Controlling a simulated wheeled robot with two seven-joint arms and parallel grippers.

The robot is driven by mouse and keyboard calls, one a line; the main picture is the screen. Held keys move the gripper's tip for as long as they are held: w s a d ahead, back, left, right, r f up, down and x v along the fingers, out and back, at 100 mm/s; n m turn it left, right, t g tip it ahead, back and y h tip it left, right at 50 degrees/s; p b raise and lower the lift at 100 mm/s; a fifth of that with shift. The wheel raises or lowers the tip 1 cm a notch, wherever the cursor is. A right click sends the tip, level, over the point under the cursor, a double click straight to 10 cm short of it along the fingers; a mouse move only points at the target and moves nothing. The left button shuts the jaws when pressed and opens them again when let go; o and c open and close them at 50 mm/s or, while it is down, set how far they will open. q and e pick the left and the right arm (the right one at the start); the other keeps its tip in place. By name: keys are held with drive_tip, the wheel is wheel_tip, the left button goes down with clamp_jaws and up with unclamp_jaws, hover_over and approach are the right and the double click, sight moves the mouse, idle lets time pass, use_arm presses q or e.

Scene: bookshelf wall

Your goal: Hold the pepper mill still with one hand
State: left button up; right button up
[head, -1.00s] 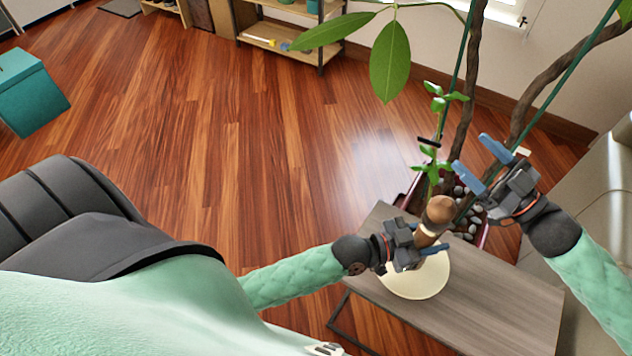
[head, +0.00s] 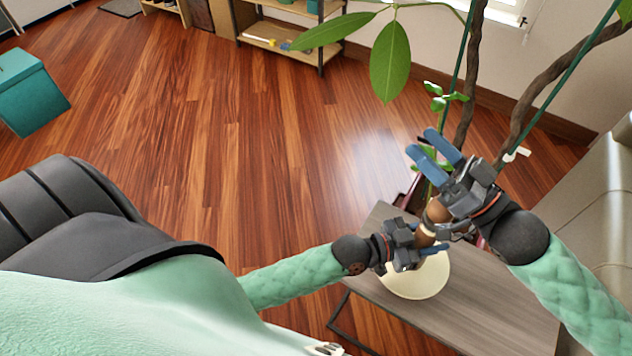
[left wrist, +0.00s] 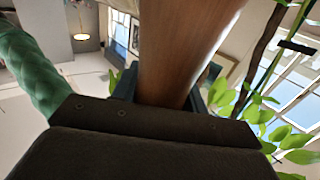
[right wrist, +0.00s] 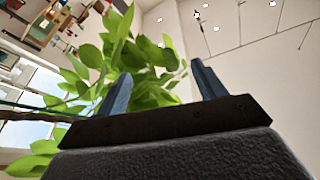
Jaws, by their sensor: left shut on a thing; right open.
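The pepper mill (head: 437,212) is brown wood with a pale band. It stands over a round cream plate or board (head: 415,284) on the small table. My left gripper (head: 432,249) is shut on its lower body, which fills the upper middle of the left wrist view (left wrist: 180,50). My right gripper (head: 420,143) is open and empty, with blue fingers pointing up and left. It is above and right of the mill's top and partly hides it. The right wrist view shows only leaves and wall between its fingers (right wrist: 160,82). The mill's base is hidden by the left gripper.
The grey wood table (head: 490,302) has bare room to the right of the plate. A potted plant with large leaves (head: 389,62) and thick stems rises right behind the grippers. A pale sofa (head: 600,215) is at the right. A teal box (head: 30,92) stands far left.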

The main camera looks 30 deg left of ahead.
drive_tip(key=s+a+f+m+g+h, duration=0.1)
drive_tip(key=s+a+f+m+g, duration=0.1)
drive_tip(key=s+f, duration=0.8)
drive_tip(key=s+a+f+m+g+h, duration=0.1)
drive_tip(key=s+a+f+m+g, duration=0.2)
drive_tip(key=s+f, duration=0.8)
drive_tip(key=s+a+m, duration=0.1)
drive_tip(key=s+m, duration=0.1)
drive_tip(key=s, duration=0.1)
drive_tip(key=shift+a+g, duration=0.2)
drive_tip(key=shift+g, duration=0.1)
drive_tip(key=shift+w+d, duration=0.1)
drive_tip(key=shift+w, duration=0.05)
drive_tip(key=n+g+h, duration=0.1)
drive_tip(key=n+h, duration=0.1)
drive_tip(key=n, duration=1.3)
approach(434, 204)
drive_tip(key=a, duration=0.3)
drive_tip(key=a+f, duration=0.1)
drive_tip(key=a, duration=0.6)
drive_tip(key=shift+s+f, duration=0.25)
drive_tip(key=shift+s, duration=0.1)
drive_tip(key=shift+c, duration=0.2)
